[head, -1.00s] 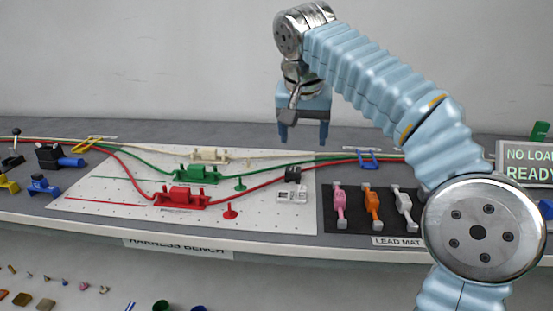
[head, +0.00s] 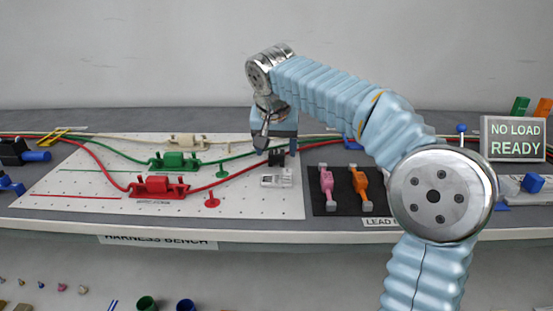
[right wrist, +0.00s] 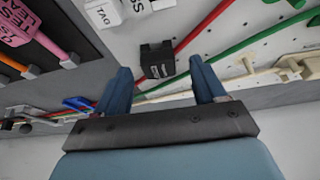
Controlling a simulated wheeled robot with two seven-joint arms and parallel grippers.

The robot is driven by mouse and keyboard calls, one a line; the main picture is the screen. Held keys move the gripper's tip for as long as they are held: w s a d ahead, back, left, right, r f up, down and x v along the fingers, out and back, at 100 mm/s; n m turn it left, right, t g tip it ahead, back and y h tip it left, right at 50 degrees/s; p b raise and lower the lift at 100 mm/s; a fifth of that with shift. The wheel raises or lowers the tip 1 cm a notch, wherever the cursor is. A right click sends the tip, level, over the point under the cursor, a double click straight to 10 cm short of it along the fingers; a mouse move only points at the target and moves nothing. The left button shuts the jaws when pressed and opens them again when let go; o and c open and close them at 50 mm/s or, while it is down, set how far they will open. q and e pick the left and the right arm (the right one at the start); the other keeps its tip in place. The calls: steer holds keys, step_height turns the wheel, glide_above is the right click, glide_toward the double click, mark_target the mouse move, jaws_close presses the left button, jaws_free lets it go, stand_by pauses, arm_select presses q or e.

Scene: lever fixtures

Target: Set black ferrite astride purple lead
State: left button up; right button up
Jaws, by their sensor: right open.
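The black ferrite (head: 277,157) is a small block on the white pegboard, at the red lead (head: 235,176). I see no clearly purple lead; a pink lead (head: 327,185) lies on the dark mat and also shows in the right wrist view (right wrist: 28,24). My left gripper is not in view.
An orange lead (head: 360,187) lies beside the pink one on the mat (head: 343,208). White labelled blocks (head: 277,178) stand just in front of the ferrite. Green (head: 174,160) and cream (head: 187,140) fixtures with leads cross the board. A sign (head: 514,139) reads "NO LOAD READY".

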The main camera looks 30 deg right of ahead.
steer(key=shift+x, duration=0.75)
steer(key=c, duration=1.1)
steer(key=shift+r, duration=0.1)
steer(key=shift+c, duration=0.2)
